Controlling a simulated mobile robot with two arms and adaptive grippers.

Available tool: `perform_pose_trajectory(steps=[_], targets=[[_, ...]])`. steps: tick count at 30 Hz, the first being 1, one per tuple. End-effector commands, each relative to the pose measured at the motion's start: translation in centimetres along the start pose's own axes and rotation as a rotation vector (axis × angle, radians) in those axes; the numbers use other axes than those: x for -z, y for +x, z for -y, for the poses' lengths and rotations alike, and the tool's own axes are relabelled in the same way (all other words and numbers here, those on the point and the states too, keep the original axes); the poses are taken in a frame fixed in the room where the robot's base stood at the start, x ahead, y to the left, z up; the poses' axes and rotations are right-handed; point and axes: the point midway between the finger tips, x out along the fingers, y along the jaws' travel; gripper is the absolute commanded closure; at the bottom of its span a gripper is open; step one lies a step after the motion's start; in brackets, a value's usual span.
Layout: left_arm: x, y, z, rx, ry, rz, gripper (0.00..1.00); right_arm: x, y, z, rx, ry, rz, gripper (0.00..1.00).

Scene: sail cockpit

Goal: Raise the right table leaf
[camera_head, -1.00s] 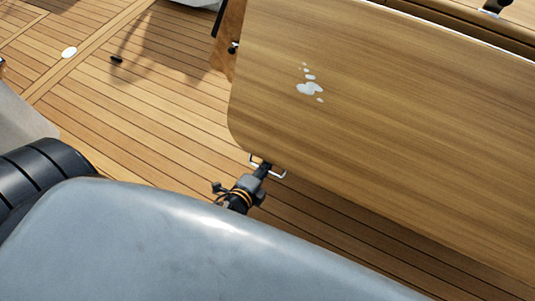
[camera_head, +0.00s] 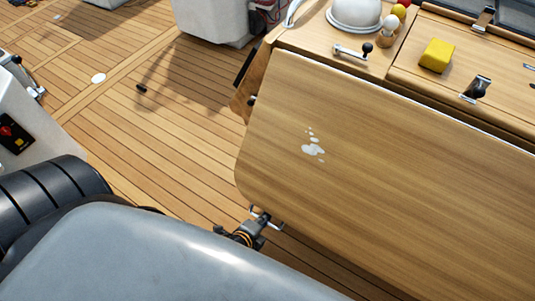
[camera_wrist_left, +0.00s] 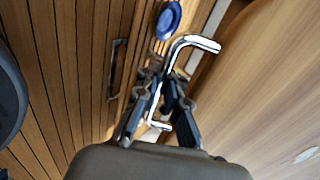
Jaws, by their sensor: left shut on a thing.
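The wooden table leaf (camera_head: 400,180) fills the right of the head view, sloping down from the fixed table top (camera_head: 405,85). Its exact angle is hard to tell. White spots (camera_head: 313,149) mark its face. In the left wrist view the leaf (camera_wrist_left: 275,85) is on the right. My left gripper (camera_head: 257,224) is at the leaf's lower left edge. In the wrist view its fingers (camera_wrist_left: 168,92) are closed around a bent silver handle (camera_wrist_left: 196,42), whose ends stick out past them. My right gripper is not in view.
Open planked deck (camera_head: 150,130) lies left. A white console (camera_head: 25,120) stands at the left edge.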

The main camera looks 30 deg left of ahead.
Motion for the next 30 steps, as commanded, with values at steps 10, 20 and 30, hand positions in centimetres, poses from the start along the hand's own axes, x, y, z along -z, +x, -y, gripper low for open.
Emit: perform_pose_trajectory(steps=[10, 20, 30], targets=[[0.4, -3.5, 0.8, -0.025, -0.003, -0.008, 1.00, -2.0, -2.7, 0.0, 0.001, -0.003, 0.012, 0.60], [0.3, -7.3, 1.4, -0.048, -0.001, -0.006, 1.00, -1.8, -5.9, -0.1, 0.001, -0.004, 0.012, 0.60], [0.3, -12.8, 2.7, -0.136, 0.001, -0.006, 1.00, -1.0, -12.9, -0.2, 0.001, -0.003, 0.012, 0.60]])
